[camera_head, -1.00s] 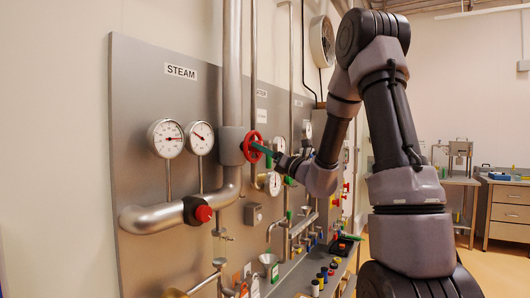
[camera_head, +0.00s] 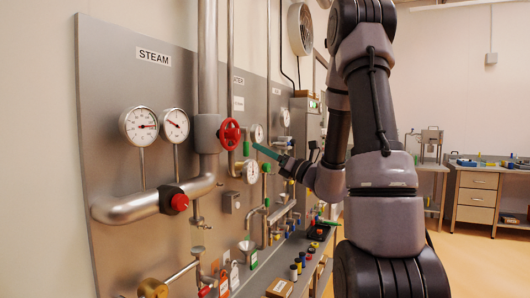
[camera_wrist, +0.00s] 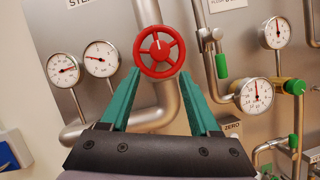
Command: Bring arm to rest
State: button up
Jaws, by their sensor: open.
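My gripper (camera_wrist: 160,100) is open and empty, its two green fingers apart in the wrist view. In the head view my gripper (camera_head: 268,152) is in front of the steam panel, to the right of the red handwheel valve (camera_head: 230,133) and apart from it. In the wrist view the red handwheel (camera_wrist: 159,51) shows beyond the fingertips, between and above them. My arm reaches in from the right, bent at the elbow, with the wrist held towards the panel.
The grey panel (camera_head: 100,110) carries gauges (camera_head: 139,126), thick pipes and a red-capped fitting (camera_head: 179,202). A narrow shelf with small coloured containers (camera_head: 298,262) runs below it. Open floor (camera_head: 470,262) lies to the right, with benches and drawers (camera_head: 477,197) at the back.

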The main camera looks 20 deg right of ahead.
jog(key=s+a+r+n+g+y, duration=0.2)
jog(key=s+a+n+g+y, duration=0.2)
jog(key=s+a+n+g, duration=0.4)
jog(key=s+a+f+n+g+h, duration=0.4)
jog(key=s+a+n+g, duration=0.2)
jog(key=s+n+g, duration=0.35)
jog(key=s+d+f+n+t+h, duration=0.2)
jog(key=s+d+n+t+h, duration=0.1)
jog(key=s+d+n+h, duration=0.3)
jog(key=d+r+n+t+h, duration=0.3)
jog(key=d+n+h, duration=0.2)
jog(key=shift+d+r+t, duration=0.25)
jog(key=shift+d+t, duration=0.1)
jog(key=shift+w, duration=0.1)
